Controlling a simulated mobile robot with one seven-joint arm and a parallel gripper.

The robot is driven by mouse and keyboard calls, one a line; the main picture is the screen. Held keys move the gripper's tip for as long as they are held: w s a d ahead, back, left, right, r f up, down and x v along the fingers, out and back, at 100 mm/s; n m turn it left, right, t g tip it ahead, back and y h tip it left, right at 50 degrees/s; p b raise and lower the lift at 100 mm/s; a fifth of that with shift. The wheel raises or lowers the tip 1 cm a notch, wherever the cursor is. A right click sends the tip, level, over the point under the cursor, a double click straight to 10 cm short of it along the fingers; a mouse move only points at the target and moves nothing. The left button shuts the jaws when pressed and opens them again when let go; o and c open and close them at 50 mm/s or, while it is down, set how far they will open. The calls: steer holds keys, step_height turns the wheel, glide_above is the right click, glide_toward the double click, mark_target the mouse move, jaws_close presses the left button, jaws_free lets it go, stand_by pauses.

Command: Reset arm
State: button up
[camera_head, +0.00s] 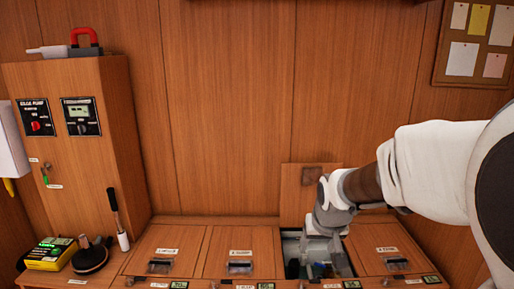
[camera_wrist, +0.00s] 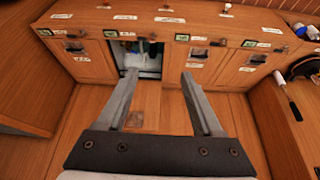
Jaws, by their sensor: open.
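My arm reaches in from the right in the head view. My gripper (camera_wrist: 155,80) shows in the wrist view with its two fingers wide apart and nothing between them. In the head view my gripper (camera_head: 318,238) is over an open compartment in the wooden bench, and its fingertips are hard to make out there. The open compartment (camera_wrist: 141,58) has a pale interior and holds several small dark, blue and green items. Its wooden lid (camera_head: 300,195) stands raised behind it.
Closed labelled lids (camera_head: 165,250) flank the open compartment. A wooden cabinet (camera_head: 120,140) with control panels stands left, with a red-handled object (camera_head: 84,42) on top. A yellow box (camera_head: 50,254) and a dark round object (camera_head: 90,258) sit at the bench's left. A pinboard (camera_head: 478,45) hangs upper right.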

steer(key=s+r, duration=0.4)
steer(key=s, duration=0.7)
steer(key=s+r, duration=0.4)
steer(key=s, duration=0.8)
step_height(320, 180, up, 21)
steer(key=p, duration=2.1)
steer(key=shift+w+f, duration=0.15)
steer(key=shift+w, duration=0.15)
